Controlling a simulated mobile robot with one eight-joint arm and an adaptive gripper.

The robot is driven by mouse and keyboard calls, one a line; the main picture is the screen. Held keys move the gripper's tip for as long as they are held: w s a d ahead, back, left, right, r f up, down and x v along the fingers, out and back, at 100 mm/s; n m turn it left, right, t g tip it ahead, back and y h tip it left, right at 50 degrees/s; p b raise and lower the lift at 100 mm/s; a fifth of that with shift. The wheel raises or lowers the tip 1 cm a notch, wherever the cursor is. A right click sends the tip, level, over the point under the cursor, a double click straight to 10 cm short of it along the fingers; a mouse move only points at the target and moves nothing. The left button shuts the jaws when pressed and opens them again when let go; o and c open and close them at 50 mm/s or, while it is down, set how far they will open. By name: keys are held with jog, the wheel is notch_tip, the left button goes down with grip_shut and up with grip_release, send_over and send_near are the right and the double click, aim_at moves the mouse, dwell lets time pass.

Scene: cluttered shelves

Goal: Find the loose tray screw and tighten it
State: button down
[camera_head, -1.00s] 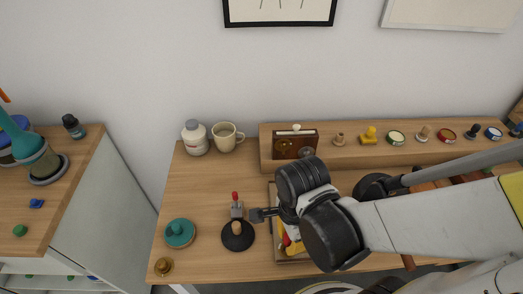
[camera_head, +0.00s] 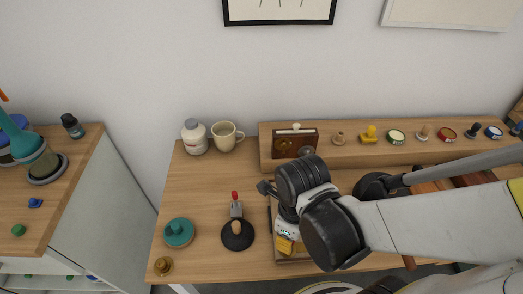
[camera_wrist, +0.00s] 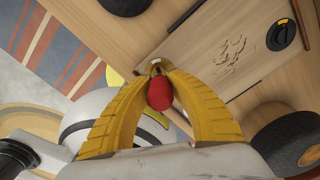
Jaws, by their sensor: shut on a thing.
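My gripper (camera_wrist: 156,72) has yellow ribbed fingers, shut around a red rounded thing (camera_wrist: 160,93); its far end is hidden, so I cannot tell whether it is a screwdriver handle. In the head view my gripper (camera_head: 285,245) is partly hidden by my arm and hangs over a shallow wooden tray (camera_head: 296,261) near the front edge of the desk. The wrist view shows a flat wooden panel (camera_wrist: 195,42) with small brown marks on it, too small to identify. A dark round knob (camera_wrist: 283,35) with an orange mark sits on it. No tray screw can be made out clearly.

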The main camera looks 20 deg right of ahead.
jog(key=shift+r, duration=0.15)
jog(key=shift+r+p, duration=1.85)
jog(key=shift+f, duration=0.1)
